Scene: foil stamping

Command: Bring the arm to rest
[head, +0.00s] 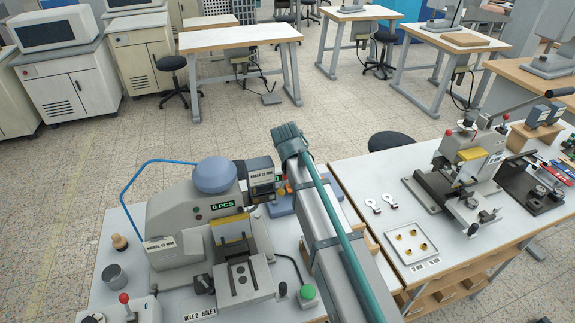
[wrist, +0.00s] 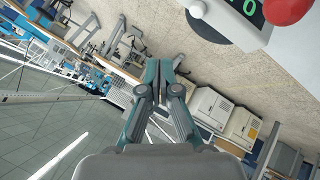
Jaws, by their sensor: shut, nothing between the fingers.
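My gripper (wrist: 158,72) shows in the wrist view with its two fingers together and nothing between them. It points out over the room, and the picture there is strongly tilted. In the head view my arm rises from the bottom edge, between the left bench and the right bench. The fingertips are not clear in the head view.
A grey stamping machine (head: 170,220) with a "0 PCS" display stands on the left bench (head: 120,290). A hand press (head: 465,165) and a tray of small brass parts (head: 411,243) are on the right bench. A red knob (wrist: 287,10) shows close in the wrist view.

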